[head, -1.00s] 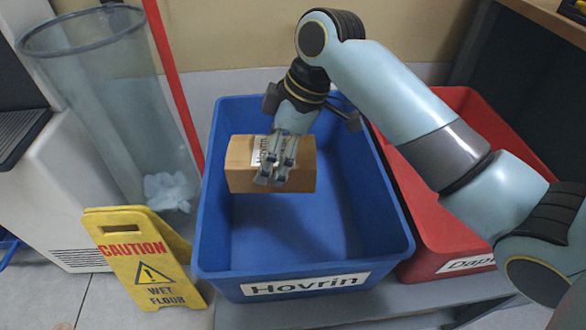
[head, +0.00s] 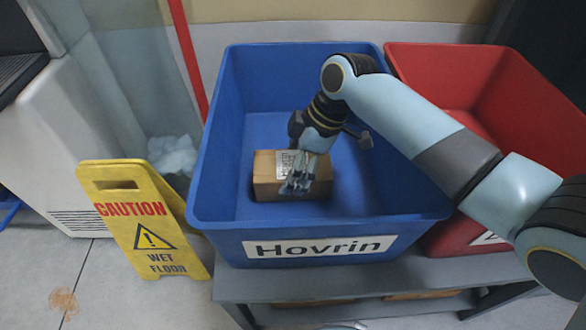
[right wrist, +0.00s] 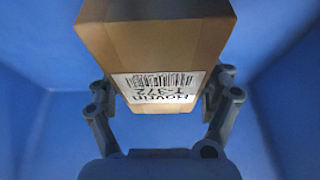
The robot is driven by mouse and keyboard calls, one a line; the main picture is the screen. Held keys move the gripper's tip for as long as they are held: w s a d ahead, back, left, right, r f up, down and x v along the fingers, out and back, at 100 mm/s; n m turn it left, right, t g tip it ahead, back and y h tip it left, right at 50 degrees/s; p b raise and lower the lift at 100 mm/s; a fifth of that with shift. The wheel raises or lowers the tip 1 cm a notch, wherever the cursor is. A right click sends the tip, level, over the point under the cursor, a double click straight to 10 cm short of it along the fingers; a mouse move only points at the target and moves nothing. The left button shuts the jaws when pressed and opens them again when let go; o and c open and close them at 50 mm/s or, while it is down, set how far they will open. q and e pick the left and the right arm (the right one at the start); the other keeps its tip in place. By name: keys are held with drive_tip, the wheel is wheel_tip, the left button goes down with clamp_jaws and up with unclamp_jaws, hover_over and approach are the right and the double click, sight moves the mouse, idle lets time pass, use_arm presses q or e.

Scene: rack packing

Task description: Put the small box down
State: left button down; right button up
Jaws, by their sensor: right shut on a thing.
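The small box (head: 268,178) is brown cardboard with a white barcode label that reads "Hovrin T-372" in the right wrist view (right wrist: 152,45). It is inside the blue bin labelled Hovrin (head: 230,222), low down near the bin floor. I cannot tell for sure whether it touches the floor. My right gripper (head: 296,186) is shut on the box from above, and its fingers (right wrist: 160,112) show on either side of the box in the right wrist view. My left gripper is not in view.
A red bin (head: 455,60) stands right of the blue bin on a grey bench (head: 350,285). A yellow wet-floor sign (head: 145,225) stands at the left, before a clear bin with pale crumpled contents (head: 172,155). The blue bin floor around the box is clear.

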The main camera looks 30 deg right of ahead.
drive_tip(key=shift+f, duration=0.1)
drive_tip(key=o, duration=1.3)
drive_tip(key=shift+c, duration=0.2)
